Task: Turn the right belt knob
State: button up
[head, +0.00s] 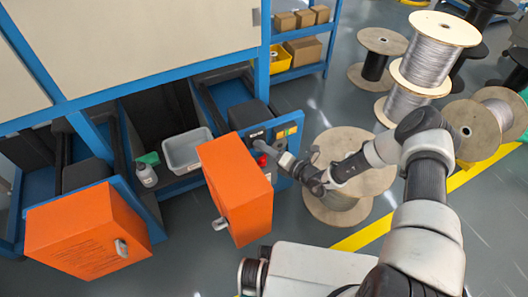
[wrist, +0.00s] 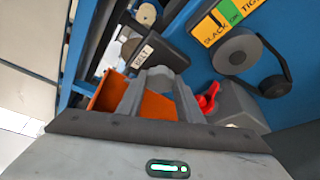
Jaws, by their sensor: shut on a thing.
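The right belt knob (wrist: 158,76) shows in the wrist view as a grey piece between my fingers, just below a small plate marked BELT (wrist: 143,57). My gripper (wrist: 158,92) is shut on it, one grey finger on each side. Much of the knob is hidden by the fingers. In the head view my gripper (head: 284,160) reaches in from the right to the front of the blue control panel (head: 286,118). The knob is too small and covered to make out there.
An orange box (head: 238,190) stands close left of my gripper. A red control (wrist: 207,97) and a round grey dial (wrist: 235,55) under a SLACK/TIGHT label (wrist: 228,22) are close right in the wrist view. A cable spool (head: 345,180) stands behind my forearm.

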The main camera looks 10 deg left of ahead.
jog(key=shift+d+f+m+y+b, duration=0.15)
jog(key=shift+m+y+b, duration=0.25)
jog(key=shift+m+b, duration=0.2)
jog(key=o, duration=1)
jog(key=shift+o, duration=0.2)
jog(key=p+v, duration=0.3)
jog(key=v, duration=1.4)
jog(key=shift+p, duration=0.35)
jog(key=shift+s+d, duration=0.15)
